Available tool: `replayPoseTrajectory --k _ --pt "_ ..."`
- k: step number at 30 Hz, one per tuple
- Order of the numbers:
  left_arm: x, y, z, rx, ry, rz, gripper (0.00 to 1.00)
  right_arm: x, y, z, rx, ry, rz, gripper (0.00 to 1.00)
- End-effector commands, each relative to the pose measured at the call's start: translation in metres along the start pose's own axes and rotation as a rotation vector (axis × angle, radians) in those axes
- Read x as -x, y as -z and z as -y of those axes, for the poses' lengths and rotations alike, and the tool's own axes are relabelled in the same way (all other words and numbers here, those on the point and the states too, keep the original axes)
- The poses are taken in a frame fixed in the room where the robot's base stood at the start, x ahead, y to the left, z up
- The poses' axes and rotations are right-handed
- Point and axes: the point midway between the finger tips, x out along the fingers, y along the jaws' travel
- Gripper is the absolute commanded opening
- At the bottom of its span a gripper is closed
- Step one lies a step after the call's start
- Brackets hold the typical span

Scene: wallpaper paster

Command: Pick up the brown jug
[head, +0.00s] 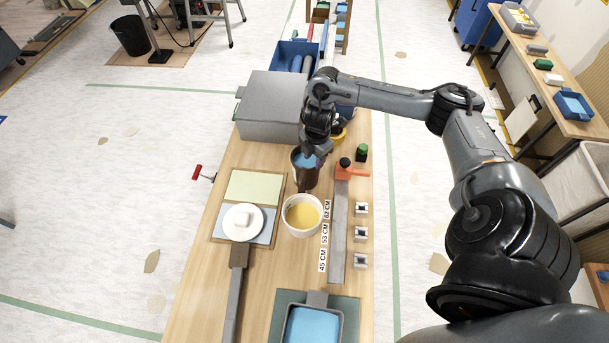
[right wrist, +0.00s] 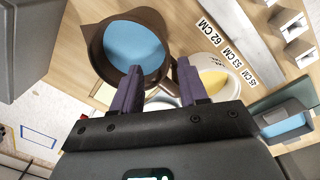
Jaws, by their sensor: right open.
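The brown jug (head: 303,180) stands upright on the wooden workbench, with blue liquid inside. In the right wrist view the jug (right wrist: 96,45) shows from above, its round opening beyond my fingertips. My right gripper (head: 319,154) is over the jug's far right side in the head view. In the right wrist view its two purple fingers (right wrist: 157,78) are apart and overlap the jug's near rim. A brown part, possibly the handle, shows between them; I cannot tell whether they touch it. My left gripper is not in view.
A white bucket (head: 288,216) of yellow liquid stands close in front of the jug. A grey box (head: 268,108) is behind it. An orange-ended metal bar (head: 338,235) lies to its right. A white plate (head: 243,222) lies to the front left.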

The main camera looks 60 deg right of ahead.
Motion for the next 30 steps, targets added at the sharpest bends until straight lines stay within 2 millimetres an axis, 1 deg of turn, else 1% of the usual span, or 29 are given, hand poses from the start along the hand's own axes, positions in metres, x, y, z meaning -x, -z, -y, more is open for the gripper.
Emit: replayPoseTrajectory --k 1,3,11,18,21,25,30 --pt "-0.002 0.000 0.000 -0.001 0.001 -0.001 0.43 -0.007 0.000 0.000 0.000 0.001 -0.001 0.43" --pt "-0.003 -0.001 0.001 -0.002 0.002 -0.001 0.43 -0.014 0.000 0.001 0.000 0.001 0.000 0.43" --pt "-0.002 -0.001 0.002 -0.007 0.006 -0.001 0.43 -0.027 0.001 0.002 0.001 0.001 0.000 0.43" --pt "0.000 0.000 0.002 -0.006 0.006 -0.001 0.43 -0.058 0.004 0.007 -0.001 0.002 -0.001 0.43" --pt "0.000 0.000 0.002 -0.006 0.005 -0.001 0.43 -0.067 0.004 0.006 0.000 0.001 0.000 0.43" --pt "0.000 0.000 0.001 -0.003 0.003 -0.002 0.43 -0.072 0.003 0.006 0.000 -0.001 0.002 0.43" --pt "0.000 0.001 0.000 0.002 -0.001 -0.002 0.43 -0.072 0.003 0.006 0.001 -0.001 0.002 0.43"
